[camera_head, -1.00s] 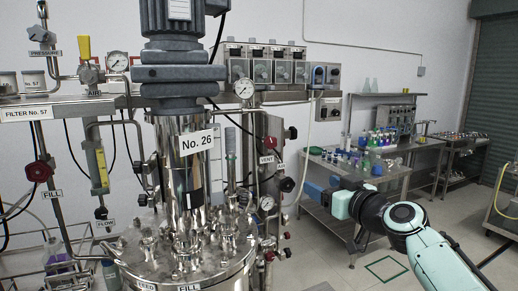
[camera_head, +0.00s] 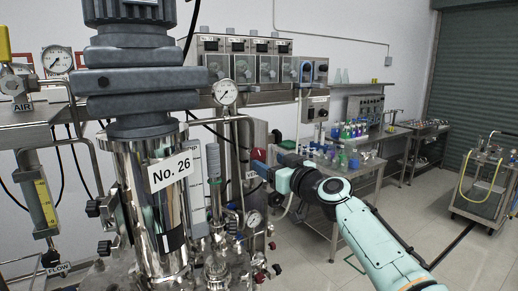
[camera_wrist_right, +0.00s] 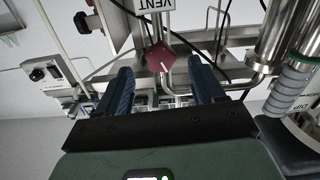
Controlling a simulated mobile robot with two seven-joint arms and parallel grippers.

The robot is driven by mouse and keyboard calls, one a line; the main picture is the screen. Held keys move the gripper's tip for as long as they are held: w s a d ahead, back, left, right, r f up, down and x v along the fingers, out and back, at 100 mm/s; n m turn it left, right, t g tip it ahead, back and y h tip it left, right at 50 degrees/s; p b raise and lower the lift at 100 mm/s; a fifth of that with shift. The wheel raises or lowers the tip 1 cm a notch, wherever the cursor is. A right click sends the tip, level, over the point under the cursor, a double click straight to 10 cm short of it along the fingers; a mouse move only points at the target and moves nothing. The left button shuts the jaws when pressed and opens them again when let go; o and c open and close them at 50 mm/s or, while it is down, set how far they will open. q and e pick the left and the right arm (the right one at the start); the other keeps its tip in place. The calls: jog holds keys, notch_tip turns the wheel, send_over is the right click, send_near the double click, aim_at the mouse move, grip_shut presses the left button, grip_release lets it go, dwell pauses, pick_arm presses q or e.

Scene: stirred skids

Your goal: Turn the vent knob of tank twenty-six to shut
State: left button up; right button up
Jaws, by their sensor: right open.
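Tank No. 26 is the shiny steel vessel (camera_head: 150,215) with a "No. 26" sign, left of centre in the head view. Its red vent knob (camera_head: 259,155) is partly hidden behind my right gripper (camera_head: 268,168). In the right wrist view the knob (camera_wrist_right: 160,57) is a dark red faceted piece with a pale line, beside an upside-down "VENT" label (camera_wrist_right: 153,5). My right gripper (camera_wrist_right: 160,82) is open, its two blue fingers on either side of the knob's line. The knob appears beyond the fingertips; contact is not visible. My left gripper is out of view.
Steel pipes, a gauge (camera_head: 225,92) and black knobs crowd around the tank. A row of control boxes (camera_head: 245,68) is on the wall behind. A bench with bottles (camera_head: 350,135) stands behind my right arm. The floor at the right is open, with a cart (camera_head: 485,185).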

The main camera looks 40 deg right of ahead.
aim_at(261, 158)
jog(key=w, duration=0.1)
jog(key=w+p, duration=0.1)
jog(key=w, duration=0.1)
jog(key=w+p, duration=0.1)
jog(key=w, duration=0.1)
jog(key=shift+d+r, duration=0.25)
jog(key=shift+w+d+f, duration=0.1)
jog(key=shift+w+f, duration=0.05)
jog(key=shift+w, duration=0.55)
jog(key=shift+s, duration=0.15)
jog(key=shift+c, duration=0.7)
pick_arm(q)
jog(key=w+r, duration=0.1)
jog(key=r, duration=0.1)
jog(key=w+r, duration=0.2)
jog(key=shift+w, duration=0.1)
pick_arm(e)
jog(key=shift+f, duration=0.1)
jog(key=c, duration=0.9)
